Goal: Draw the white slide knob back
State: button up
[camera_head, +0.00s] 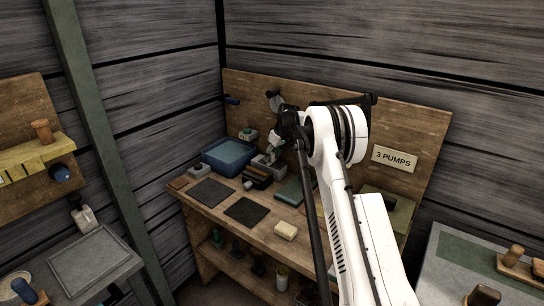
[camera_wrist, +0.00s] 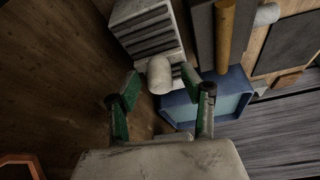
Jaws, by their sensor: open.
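The white knob (camera_wrist: 159,75) is a pale rounded cylinder in the wrist view, at the end of a light grey block with dark ribs (camera_wrist: 148,32). My gripper (camera_wrist: 160,80) is open, with one green finger on each side of the knob. The picture does not show clearly whether either finger touches it. In the head view my gripper (camera_head: 273,142) is over the back of the wooden bench, beside the blue tray. The knob cannot be made out there, as the gripper and small grey and dark items crowd that spot.
The blue tray (camera_head: 228,154) lies close to the gripper and also shows in the wrist view (camera_wrist: 210,103). A brown cylinder (camera_wrist: 225,35) is near the block. Dark mats (camera_head: 210,192), a cream block (camera_head: 286,230) and a green flat item (camera_head: 292,192) lie on the bench (camera_head: 262,236). A "3 PUMPS" sign (camera_head: 394,159) hangs behind.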

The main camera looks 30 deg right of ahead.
jog(key=shift+f, duration=0.2)
grip_shut()
dwell(0.3)
